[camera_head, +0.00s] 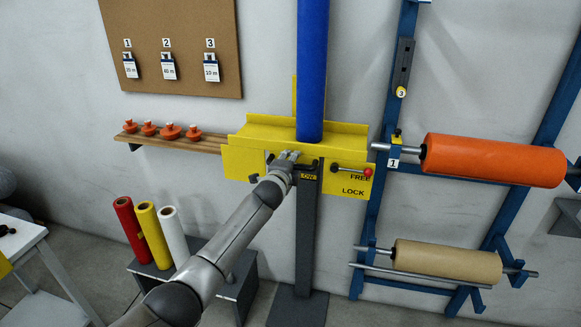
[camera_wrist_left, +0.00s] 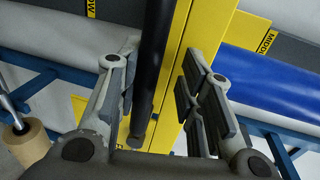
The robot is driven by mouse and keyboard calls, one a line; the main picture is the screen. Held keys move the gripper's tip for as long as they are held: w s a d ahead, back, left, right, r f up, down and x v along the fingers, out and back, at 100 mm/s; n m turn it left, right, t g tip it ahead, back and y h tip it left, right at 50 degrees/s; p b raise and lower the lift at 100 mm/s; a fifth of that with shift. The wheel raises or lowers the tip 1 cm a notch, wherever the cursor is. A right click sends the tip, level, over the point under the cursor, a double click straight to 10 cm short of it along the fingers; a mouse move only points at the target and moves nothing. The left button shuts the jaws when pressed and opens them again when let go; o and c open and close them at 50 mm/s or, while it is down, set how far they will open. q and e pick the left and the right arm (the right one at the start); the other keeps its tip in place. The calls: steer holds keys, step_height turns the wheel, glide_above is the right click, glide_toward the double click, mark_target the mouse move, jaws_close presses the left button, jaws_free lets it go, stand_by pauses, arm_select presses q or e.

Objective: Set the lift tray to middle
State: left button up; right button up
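The yellow lift tray (camera_head: 240,160) sits on a dark upright post (camera_head: 306,235), with a LOW label (camera_head: 308,177) at its lower front edge. A dark handle bar (camera_wrist_left: 154,60) runs along the tray front. My left gripper (camera_head: 289,156) is at that handle. In the left wrist view my left gripper (camera_wrist_left: 158,72) has its fingers apart, one on each side of the bar, with visible gaps. A red-knobbed lever (camera_head: 366,171) lies horizontal at the tray's right, by the FREE label; LOCK is below it. A MIDDLE label (camera_wrist_left: 266,43) shows in the wrist view. My right gripper is not in view.
A blue roll (camera_head: 312,70) stands upright above the tray. A blue rack at right holds an orange roll (camera_head: 490,160) and a brown roll (camera_head: 446,261). Red, yellow and white rolls (camera_head: 173,235) stand on a grey stand at left. A wooden shelf (camera_head: 185,140) holds orange pieces.

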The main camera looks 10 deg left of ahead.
arm_select(q)
steer(key=shift+o, duration=0.2)
steer(key=shift+s, duration=0.3)
steer(key=s+r, duration=0.2)
steer(key=s, duration=0.9)
steer(key=shift+s+a+r, duration=0.15)
steer(key=shift+a+r, duration=0.05)
steer(key=shift+a, duration=0.05)
steer(key=shift+c, duration=0.3)
